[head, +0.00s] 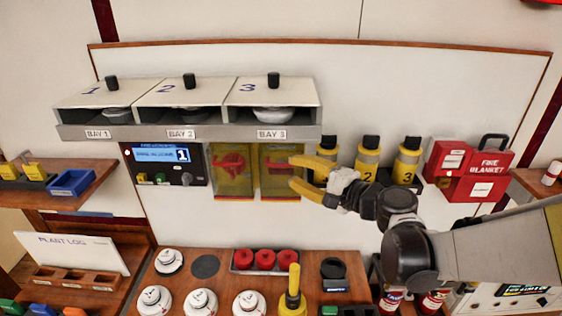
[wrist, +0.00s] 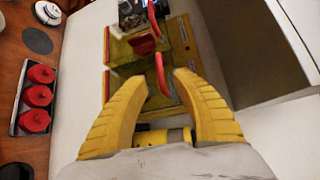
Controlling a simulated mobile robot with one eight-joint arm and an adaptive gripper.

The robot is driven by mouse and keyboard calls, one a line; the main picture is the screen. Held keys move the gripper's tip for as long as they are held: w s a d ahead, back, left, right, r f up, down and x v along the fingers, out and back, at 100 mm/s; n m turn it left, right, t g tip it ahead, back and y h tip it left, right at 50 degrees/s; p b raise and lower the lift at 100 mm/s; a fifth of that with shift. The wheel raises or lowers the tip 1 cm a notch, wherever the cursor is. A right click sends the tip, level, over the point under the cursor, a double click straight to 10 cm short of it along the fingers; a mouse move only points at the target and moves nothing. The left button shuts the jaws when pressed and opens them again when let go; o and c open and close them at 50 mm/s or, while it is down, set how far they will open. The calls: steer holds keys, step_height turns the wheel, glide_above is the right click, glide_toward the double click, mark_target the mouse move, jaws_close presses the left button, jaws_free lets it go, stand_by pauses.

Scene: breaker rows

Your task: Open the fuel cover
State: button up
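Two yellow see-through covers hang side by side on the white wall panel, a left cover (head: 232,190) and a right cover (head: 281,190). Red handles show at both. I cannot read which one is marked fuel. Both look closed in the head view. My gripper (head: 293,172) is open, with its yellow fingers apart in front of the right cover's right side. In the wrist view my gripper (wrist: 160,82) frames a red handle (wrist: 161,75) and part of the nearer cover (wrist: 122,90). Nothing is held between the fingers. I cannot tell whether a fingertip touches the cover.
A display box (head: 163,165) is left of the covers. A shelf of bays (head: 190,132) overhangs them. Yellow cylinders (head: 367,160) and a red fire blanket box (head: 470,170) stand to the right. Below is a wooden bench (head: 215,290) with red knobs and white discs.

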mark_target(284, 166)
steer(key=x, duration=0.5)
steer(key=shift+w+a, duration=0.15)
jaws_close()
